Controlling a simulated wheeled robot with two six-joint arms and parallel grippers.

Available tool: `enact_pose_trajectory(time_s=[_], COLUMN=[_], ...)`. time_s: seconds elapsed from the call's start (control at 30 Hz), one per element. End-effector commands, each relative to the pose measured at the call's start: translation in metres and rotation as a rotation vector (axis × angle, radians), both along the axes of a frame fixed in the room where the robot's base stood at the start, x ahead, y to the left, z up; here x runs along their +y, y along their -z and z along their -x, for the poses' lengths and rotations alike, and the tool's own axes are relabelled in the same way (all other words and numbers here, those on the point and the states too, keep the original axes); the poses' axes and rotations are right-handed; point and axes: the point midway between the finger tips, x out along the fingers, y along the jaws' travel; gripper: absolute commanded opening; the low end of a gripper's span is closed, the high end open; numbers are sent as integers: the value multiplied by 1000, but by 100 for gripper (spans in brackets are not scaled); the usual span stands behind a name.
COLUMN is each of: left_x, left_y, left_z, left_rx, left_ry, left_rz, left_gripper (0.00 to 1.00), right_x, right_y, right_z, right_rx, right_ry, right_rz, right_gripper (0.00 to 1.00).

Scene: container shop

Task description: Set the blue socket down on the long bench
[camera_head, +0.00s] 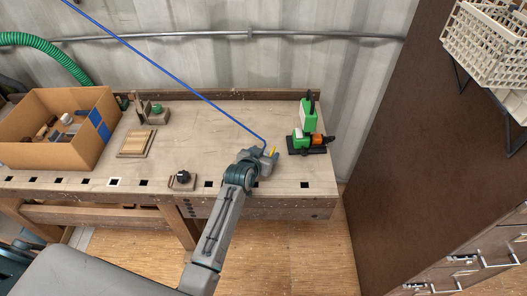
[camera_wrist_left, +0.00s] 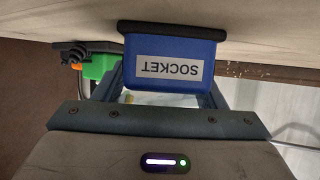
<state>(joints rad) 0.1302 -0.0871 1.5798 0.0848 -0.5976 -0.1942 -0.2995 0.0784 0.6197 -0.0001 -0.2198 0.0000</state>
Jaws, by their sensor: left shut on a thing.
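In the left wrist view the blue socket (camera_wrist_left: 168,64) sits between my left gripper's fingers. It has a dark edge and a white label reading SOCKET, upside down in this view. My left gripper (camera_head: 268,152) is shut on it over the right part of the long bench (camera_head: 225,125). In the head view the gripper hides most or all of the socket. The socket's dark edge is close to the pale surface in the wrist view; I cannot tell whether they touch. My right gripper is not in view.
A green and black tool (camera_head: 308,128) stands right of the gripper. A cardboard box (camera_head: 45,145) is at the bench's left, with a wooden block (camera_head: 136,144) beside it. A small dark-knobbed item (camera_head: 182,180) lies at the front edge. A blue line (camera_head: 180,82) slants down to the gripper. The bench middle is clear.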

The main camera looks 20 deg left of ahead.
Motion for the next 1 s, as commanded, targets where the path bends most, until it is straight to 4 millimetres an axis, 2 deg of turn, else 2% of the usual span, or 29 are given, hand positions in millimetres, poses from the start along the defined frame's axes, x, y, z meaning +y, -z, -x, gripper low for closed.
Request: enact_pose_trajectory(time_s=[0.07,0.1,0.2,0.5,0.63,0.77,1.0], left_x=[0,0,0,0,1,3,8], left_y=[-3,1,0,-1,-3,-12,-33], left_z=[-1,0,0,1,9,27,71], left_rx=[-8,0,0,0,-1,-2,-1], left_ry=[-1,0,0,0,-1,-1,-1], left_rz=[0,0,0,0,0,0,0], left_gripper=[0,69,87,87,87,87,87], right_x=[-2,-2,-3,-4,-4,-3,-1], right_y=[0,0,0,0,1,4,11], right_z=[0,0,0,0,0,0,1], right_rx=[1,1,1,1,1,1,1], right_ry=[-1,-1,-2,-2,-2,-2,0], right_rz=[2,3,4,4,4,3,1], right_gripper=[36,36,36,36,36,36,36])
